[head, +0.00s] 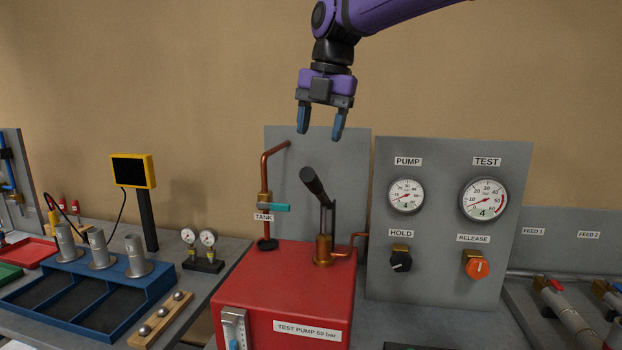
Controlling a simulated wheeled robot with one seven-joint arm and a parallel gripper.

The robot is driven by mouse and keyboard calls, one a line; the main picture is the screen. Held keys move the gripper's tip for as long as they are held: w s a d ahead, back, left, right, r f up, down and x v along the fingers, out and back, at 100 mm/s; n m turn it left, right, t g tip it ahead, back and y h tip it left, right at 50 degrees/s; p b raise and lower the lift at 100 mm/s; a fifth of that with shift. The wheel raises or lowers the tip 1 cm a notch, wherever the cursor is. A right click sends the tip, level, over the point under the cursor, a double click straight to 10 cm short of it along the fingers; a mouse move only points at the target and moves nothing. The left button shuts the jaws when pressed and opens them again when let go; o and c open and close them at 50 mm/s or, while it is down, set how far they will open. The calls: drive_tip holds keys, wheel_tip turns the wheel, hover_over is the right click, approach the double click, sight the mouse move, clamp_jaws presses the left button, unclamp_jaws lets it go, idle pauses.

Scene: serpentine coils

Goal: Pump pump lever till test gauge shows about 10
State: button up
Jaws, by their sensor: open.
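The pump lever (316,184) has a dark grip and stands tilted up to the left on a brass fitting (323,250) on top of the red test pump box (283,290). My gripper (319,136) is open and empty, pointing down above the lever and apart from it. The test gauge (484,200) is on the grey panel (440,290) at the right; its needle is low and a "4" shows on its face. The pump gauge (406,196) beside it also shows "4". Below them are the black HOLD knob (401,261) and the orange RELEASE knob (477,266).
A copper pipe with a teal-handled TANK valve (273,207) stands left of the lever. A blue tray with metal cylinders (90,290), two small gauges (199,245) and a yellow-framed display (133,171) are at the left. Pipes with valves (570,310) lie at the right.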

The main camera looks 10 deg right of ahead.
sight(311, 189)
drive_tip(key=f, duration=0.3)
drive_tip(key=a+f, duration=0.1)
drive_tip(key=f, duration=0.3)
drive_tip(key=w+f, duration=0.1)
drive_tip(key=f, duration=0.2)
drive_tip(key=shift+a+f, duration=0.15)
drive_tip(key=shift+a, duration=0.15)
drive_tip(key=shift+s, duration=0.1)
clamp_jaws()
